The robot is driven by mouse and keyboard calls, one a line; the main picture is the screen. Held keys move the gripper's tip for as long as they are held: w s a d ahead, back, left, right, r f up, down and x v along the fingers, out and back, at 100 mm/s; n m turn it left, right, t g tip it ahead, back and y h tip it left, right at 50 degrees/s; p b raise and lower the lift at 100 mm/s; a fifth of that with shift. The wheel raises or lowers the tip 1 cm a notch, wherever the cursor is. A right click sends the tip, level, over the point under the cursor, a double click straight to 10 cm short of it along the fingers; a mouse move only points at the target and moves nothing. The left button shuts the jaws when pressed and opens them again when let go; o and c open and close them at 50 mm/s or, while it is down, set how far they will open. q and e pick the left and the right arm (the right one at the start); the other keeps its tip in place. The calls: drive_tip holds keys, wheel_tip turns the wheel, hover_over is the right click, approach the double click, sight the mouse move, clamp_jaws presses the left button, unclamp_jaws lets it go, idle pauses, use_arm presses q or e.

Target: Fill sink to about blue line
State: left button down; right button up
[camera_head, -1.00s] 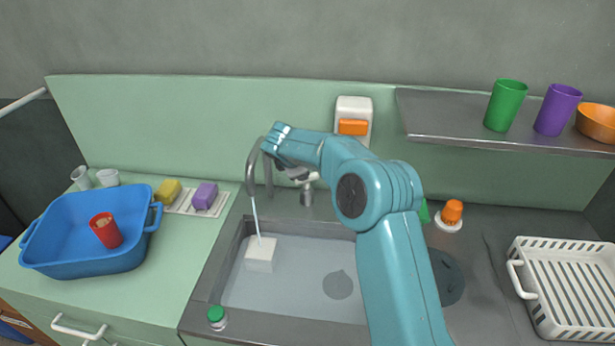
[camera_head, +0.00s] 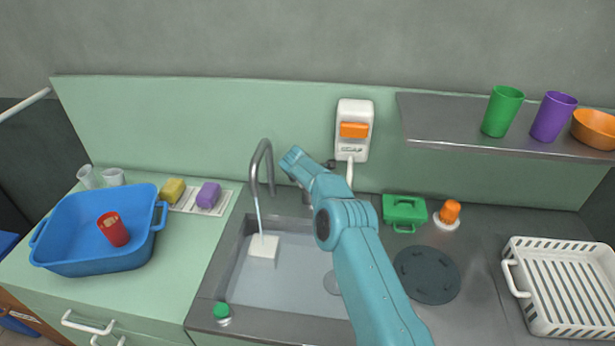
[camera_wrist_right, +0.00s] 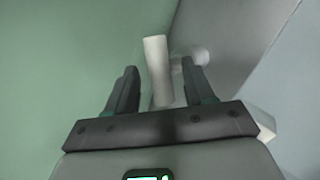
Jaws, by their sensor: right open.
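The sink (camera_head: 228,285) is set in the dark counter, with water (camera_head: 300,288) over its floor. A thin stream runs from the grey tap spout (camera_head: 262,150) onto a pale square block (camera_head: 263,247) in the sink. No blue line can be made out. My right arm crosses in front of the sink and hides its right part and most of the tap base. In the right wrist view my right gripper (camera_wrist_right: 158,68) is open, with a pale rod (camera_wrist_right: 157,70) seen between and beyond its fingers; contact cannot be told. My left gripper is out of view.
Left of the sink are a blue tub (camera_head: 75,255) holding a red cup (camera_head: 113,229), and sponges (camera_head: 208,195). Right are a green box (camera_head: 404,212), an orange-topped stopper (camera_head: 449,213), a dark round mat (camera_head: 427,275) and a white rack (camera_head: 510,275). A dispenser (camera_head: 353,128) hangs above.

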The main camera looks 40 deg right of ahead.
drive_tip(key=shift+w, duration=0.1)
drive_tip(key=c, duration=0.9)
drive_tip(key=shift+c, duration=0.2)
drive_tip(key=shift+w+r, duration=0.1)
drive_tip(key=shift+r, duration=0.05)
drive_tip(key=shift+m+g+h+b, duration=0.3)
drive_tip(key=shift+m+g+b, duration=0.15)
drive_tip(key=shift+m, duration=0.15)
drive_tip(key=shift+r, duration=0.2)
drive_tip(key=o, duration=0.9)
drive_tip(key=shift+o, duration=0.2)
drive_tip(key=shift+f, duration=0.2)
